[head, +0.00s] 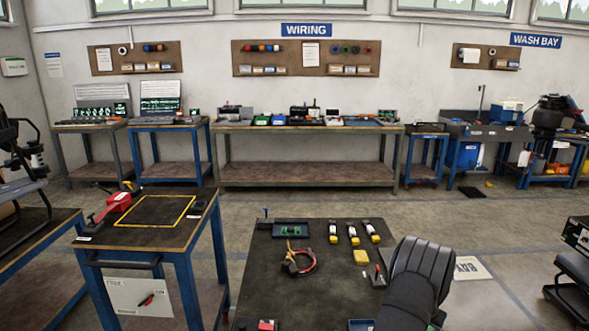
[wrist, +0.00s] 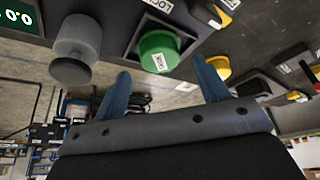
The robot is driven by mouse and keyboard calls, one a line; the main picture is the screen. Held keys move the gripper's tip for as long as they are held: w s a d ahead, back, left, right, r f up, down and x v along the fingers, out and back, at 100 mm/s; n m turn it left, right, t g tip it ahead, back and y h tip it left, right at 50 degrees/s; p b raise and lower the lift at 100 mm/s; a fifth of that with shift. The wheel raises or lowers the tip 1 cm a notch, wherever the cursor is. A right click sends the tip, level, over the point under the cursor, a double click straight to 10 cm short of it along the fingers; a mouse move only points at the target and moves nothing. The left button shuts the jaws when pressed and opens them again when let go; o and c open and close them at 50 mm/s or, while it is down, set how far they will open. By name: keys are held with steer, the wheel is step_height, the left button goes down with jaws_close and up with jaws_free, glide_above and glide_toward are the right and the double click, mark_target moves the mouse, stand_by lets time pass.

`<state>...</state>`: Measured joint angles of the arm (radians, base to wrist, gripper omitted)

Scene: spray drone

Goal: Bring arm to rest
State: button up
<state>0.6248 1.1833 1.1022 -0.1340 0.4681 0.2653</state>
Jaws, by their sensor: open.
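My gripper (wrist: 161,67) shows in the wrist view as two blue fingers spread well apart on a dark body. It is open, with nothing held between the fingers. A round green cap (wrist: 158,52) with a small white label lies beyond the gap between the fingertips; I cannot tell the distance. My dark arm (head: 412,275) rises at the lower right of the head view, over the right side of the near workbench. The gripper's fingers cannot be made out in the head view.
A side table (head: 120,238) with a yellow square stands left. A grey knob (wrist: 77,40) shows in the wrist view.

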steer(key=x, duration=0.3)
steer(key=shift+w+d, duration=0.1)
step_height(320, 180, up, 4)
steer(key=shift+f, duration=0.2)
steer(key=s+d+r, duration=0.4)
steer(key=s+r, duration=0.3)
steer(key=s, duration=0.3)
steer(key=w+a+f+n+y, duration=0.1)
steer(key=w+a+n, duration=0.2)
steer(key=w, duration=0.3)
steer(key=w+a+f+n+y, duration=0.1)
steer(key=w+a+f+n, duration=0.1)
steer(key=w+a, duration=0.3)
steer(key=w+a+f+n+t+y, duration=0.1)
steer(key=w+a+f+n, duration=0.1)
steer(key=w, duration=0.7)
steer(key=shift+a+f+n, duration=0.25)
steer(key=shift+a+n, duration=0.65)
steer(key=shift+a, duration=0.1)
steer(key=shift+w, duration=0.1)
